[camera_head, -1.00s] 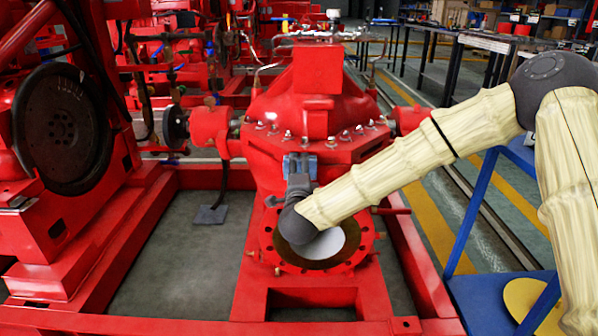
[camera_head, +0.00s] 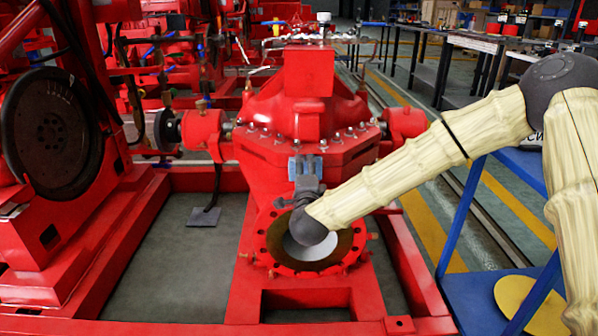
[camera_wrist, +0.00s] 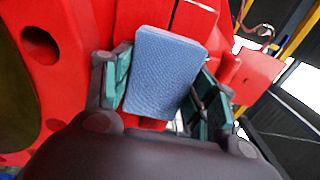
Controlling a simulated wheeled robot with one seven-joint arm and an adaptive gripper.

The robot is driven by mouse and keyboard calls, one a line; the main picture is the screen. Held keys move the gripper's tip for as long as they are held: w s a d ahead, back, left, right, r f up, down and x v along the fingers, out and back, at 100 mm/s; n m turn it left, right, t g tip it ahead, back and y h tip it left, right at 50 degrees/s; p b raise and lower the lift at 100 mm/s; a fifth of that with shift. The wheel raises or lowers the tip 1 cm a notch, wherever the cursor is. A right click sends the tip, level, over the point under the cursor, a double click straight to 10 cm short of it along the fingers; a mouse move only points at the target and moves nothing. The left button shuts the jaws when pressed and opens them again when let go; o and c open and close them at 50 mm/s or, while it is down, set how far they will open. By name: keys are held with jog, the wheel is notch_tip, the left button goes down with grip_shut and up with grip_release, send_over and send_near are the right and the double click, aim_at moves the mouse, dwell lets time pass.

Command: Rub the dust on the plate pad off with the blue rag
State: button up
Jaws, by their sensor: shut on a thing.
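The blue rag (camera_wrist: 165,72) is a folded, textured pad between the fingers of my gripper (camera_wrist: 162,88) in the wrist view. The gripper is shut on it. In the head view the rag (camera_head: 306,167) is a small blue patch at the front of the red pump casing, with my gripper (camera_head: 306,184) just below it. Whether the rag touches the casing cannot be told. I cannot pick out the plate pad or its dust with certainty; the rag and gripper may cover it. A pale grey disc (camera_head: 312,250) shows inside the round red flange below, partly behind my wrist.
The red flange (camera_head: 270,262) with bolts lies under my wrist. Red frame rails (camera_head: 200,180) surround the pump. A dark flywheel (camera_head: 52,132) stands at left. A blue stand (camera_head: 470,290) with a yellow disc (camera_head: 528,303) is at right. Grey floor shows between the rails.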

aim_at(290, 175)
jog(key=shift+d+f, duration=0.3)
jog(key=shift+f, duration=0.25)
jog(key=shift+s+a+r+p, duration=0.15)
jog(key=shift+a+p, duration=0.15)
jog(key=shift+a, duration=0.45)
jog(key=shift+a+f, duration=0.2)
jog(key=shift+a, duration=0.35)
jog(key=shift+a+r, duration=0.1)
jog(key=shift+a, duration=0.85)
jog(key=shift+s+d+r+p, duration=0.15)
jog(key=shift+s+p, duration=0.4)
jog(key=shift+s, duration=0.9)
jog(key=shift+s+r+p, duration=0.1)
jog(key=shift+s+p, duration=0.35)
jog(key=shift+s, duration=2.4)
